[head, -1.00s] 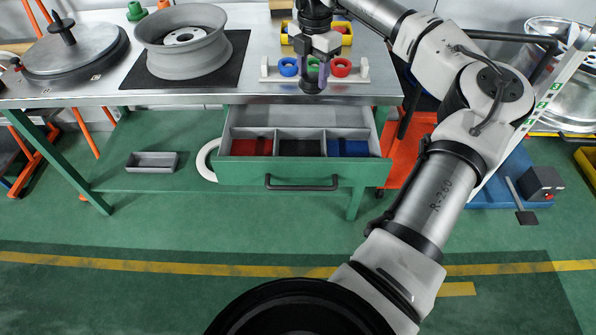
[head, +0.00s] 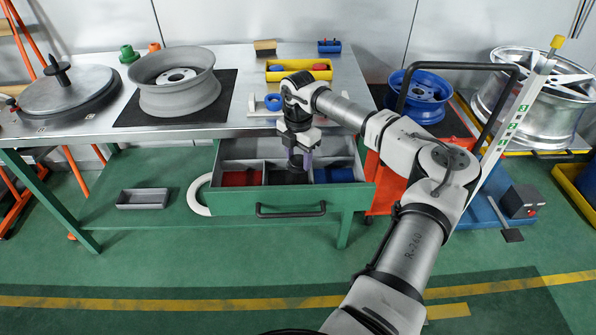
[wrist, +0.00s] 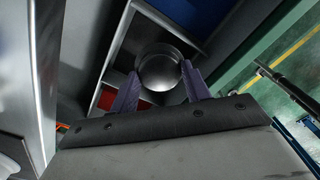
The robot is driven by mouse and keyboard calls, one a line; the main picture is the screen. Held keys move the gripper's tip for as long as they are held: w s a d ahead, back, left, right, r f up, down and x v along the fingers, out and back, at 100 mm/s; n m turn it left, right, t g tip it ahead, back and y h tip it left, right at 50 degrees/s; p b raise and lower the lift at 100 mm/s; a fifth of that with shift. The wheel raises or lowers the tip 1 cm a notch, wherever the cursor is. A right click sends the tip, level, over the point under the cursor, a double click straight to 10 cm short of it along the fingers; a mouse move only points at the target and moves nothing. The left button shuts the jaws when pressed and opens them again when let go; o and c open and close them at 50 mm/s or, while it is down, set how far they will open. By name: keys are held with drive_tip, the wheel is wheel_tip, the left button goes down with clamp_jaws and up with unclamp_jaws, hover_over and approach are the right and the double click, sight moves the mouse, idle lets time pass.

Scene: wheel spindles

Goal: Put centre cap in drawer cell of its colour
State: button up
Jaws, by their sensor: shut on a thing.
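My gripper (head: 299,163) points down over the open green drawer (head: 230,229), above its middle, black-floored cell (head: 285,178). Whether the cap touches the cell floor I cannot tell. The red-floored cell (head: 240,178) lies to the left in the head view and the blue-floored cell (head: 333,174) to the right. In the wrist view, red (wrist: 106,98) shows at lower left and blue (wrist: 188,14) at the top.
The bench edge lies just behind the drawer. On the bench are a grey wheel rim (head: 176,85), a pale rack with a blue ring (head: 273,102) and a yellow bin (head: 299,75). A grey tray (head: 144,198) sits on the lower shelf. The floor in front is clear.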

sight(298, 160)
drive_tip(key=shift+f+p, duration=0.4)
drive_tip(key=shift+f, duration=3.05)
drive_tip(key=shift+f, duration=0.15)
drive_tip(key=o, duration=0.7)
wheel_tip(298, 160, up, 12)
drive_tip(key=shift+r+b, duration=0.2)
drive_tip(key=shift+b, duration=0.95)
